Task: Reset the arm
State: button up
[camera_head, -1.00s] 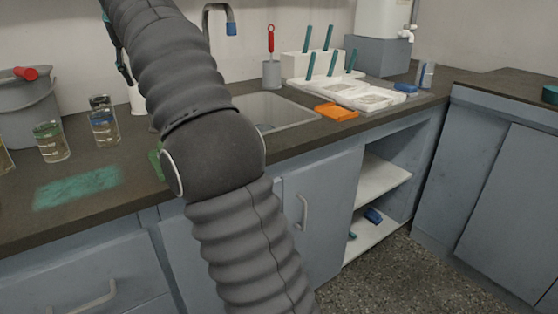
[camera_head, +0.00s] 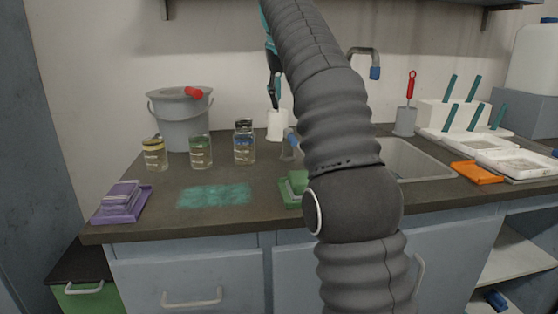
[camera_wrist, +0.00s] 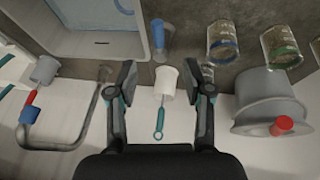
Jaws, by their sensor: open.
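My gripper (camera_head: 273,95) is partly hidden behind my raised arm in the head view. Its dark, teal-marked fingers hang in front of the wall, over the back of the counter. In the wrist view my gripper (camera_wrist: 160,82) has its two fingers spread wide with nothing held. A white cup (camera_wrist: 165,84) with a teal-handled tool (camera_wrist: 159,120) shows in the gap between the fingers, apart from both. The white cup (camera_head: 276,128) also stands at the back of the counter in the head view.
Several glass jars (camera_head: 201,151) and a grey bucket (camera_head: 180,120) stand left of my arm. A purple stack (camera_head: 122,202) lies at the counter's left end. The sink (camera_head: 412,158), tap (camera_head: 374,66) and orange block (camera_head: 477,172) are to the right. A shelf (camera_head: 215,4) overhangs above.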

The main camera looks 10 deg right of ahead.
jog(key=s+d+f+t+y, duration=0.1)
jog(key=s+d+f, duration=0.1)
jog(key=s+f, duration=2.8)
jog(key=s, duration=0.4)
jog(key=shift+s+f+y, duration=0.25)
jog(key=shift+s+y, duration=0.05)
jog(key=shift+y, duration=0.1)
